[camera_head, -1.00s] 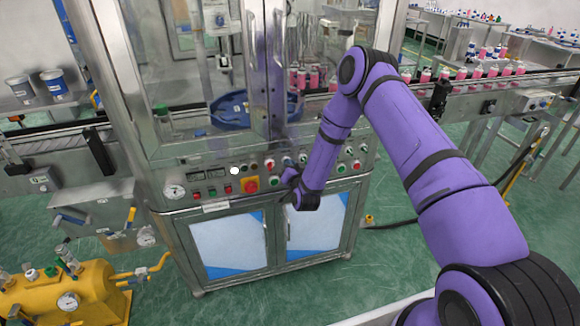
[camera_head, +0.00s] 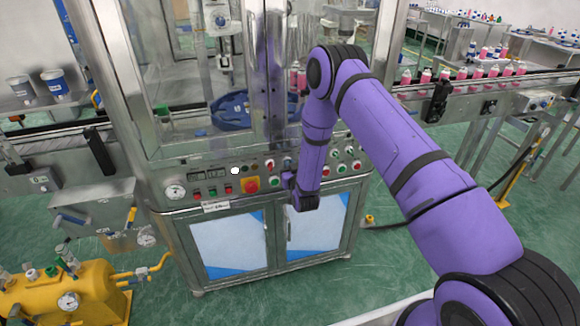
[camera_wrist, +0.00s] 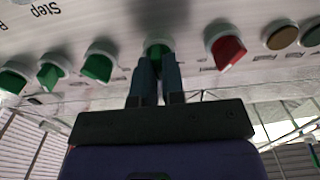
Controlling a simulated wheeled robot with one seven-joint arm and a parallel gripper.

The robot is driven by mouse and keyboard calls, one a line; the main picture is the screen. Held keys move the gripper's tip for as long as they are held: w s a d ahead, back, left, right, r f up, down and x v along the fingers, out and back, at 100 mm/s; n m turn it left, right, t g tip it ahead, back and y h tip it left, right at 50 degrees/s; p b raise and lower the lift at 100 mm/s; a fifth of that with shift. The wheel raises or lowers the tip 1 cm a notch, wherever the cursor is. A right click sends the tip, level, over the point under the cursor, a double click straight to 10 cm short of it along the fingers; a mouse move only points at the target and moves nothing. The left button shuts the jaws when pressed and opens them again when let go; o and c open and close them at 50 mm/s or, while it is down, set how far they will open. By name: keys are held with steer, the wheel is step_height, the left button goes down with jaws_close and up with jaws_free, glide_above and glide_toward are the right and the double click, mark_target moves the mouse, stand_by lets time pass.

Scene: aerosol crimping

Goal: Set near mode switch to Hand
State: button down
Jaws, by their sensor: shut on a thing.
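The control panel (camera_head: 225,188) of the steel machine shows in the head view, with a row of switches and buttons. My gripper (camera_head: 289,179) is at the middle of this panel and hides the part in front of it. In the wrist view, my gripper (camera_wrist: 158,62) is shut on a green switch (camera_wrist: 157,45), with one finger on each side of its knob. The pictures show no readable label for this switch, and its Hand position cannot be made out. The switch's handle is mostly hidden by the fingers.
In the wrist view, a red switch (camera_wrist: 227,50) is to the right of the held one, and a green switch (camera_wrist: 98,65) is to its left. Cabinet doors (camera_head: 228,245) are below the panel.

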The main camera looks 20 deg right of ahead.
steer(key=n, duration=0.5)
steer(key=shift+a+f+n, duration=0.1)
steer(key=shift+f+n, duration=0.05)
steer(key=shift+n, duration=0.15)
stand_by(0.4)
steer(key=c, duration=1.2)
jaws_free()
steer(key=shift+s, duration=0.15)
steer(key=s, duration=1)
steer(key=shift+s, duration=0.3)
